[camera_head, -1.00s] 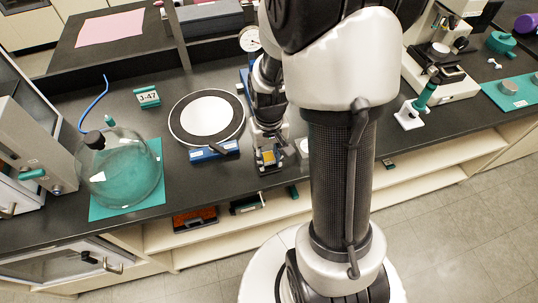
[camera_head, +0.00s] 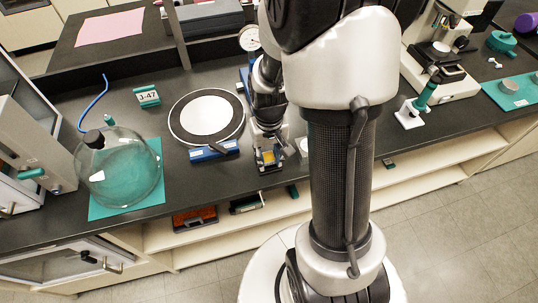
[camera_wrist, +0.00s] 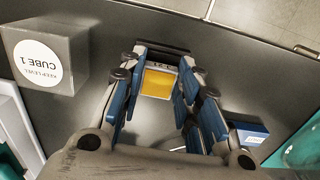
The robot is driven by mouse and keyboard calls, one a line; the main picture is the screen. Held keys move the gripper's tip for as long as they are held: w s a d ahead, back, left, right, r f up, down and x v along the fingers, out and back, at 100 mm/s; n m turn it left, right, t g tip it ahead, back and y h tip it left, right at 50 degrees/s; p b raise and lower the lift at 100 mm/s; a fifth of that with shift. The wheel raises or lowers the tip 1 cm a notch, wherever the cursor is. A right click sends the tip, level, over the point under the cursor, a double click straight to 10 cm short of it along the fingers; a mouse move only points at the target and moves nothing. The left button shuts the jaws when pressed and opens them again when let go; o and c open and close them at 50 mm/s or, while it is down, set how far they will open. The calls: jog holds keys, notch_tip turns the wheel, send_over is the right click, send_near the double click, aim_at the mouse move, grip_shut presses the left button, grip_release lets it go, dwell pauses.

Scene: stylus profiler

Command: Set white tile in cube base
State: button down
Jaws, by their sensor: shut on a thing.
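My gripper (camera_wrist: 160,72) is low at the front edge of the dark bench, its blue-padded fingers pointing down. It is shut on a square piece with a yellow face and pale rim (camera_wrist: 158,84), which shows between the fingertips. The same piece shows small below my wrist in the head view (camera_head: 268,156). I cannot tell whether it is the white tile or part of the base, or whether it touches the bench. A grey cube (camera_wrist: 66,82) marked "CUBE 1, KEEP LEVEL" stands apart, left of the fingers in the wrist view. It also shows in the head view (camera_head: 303,148).
A round white-topped plate (camera_head: 208,117) with a blue block (camera_head: 214,151) before it stands left of my gripper. A glass flask (camera_head: 118,172) sits on a teal mat further left. A microscope (camera_head: 440,55) and a white stand (camera_head: 409,113) are on the right. The bench's front edge is close.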

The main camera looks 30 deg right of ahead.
jog(key=shift+f, duration=0.15)
dwell(0.5)
jog(key=shift+f+b, duration=0.35)
jog(key=shift+r, duration=0.1)
jog(key=shift+r+p, duration=0.65)
jog(key=c, duration=1.7)
grip_release()
grip_shut()
jog(key=shift+f, duration=0.4)
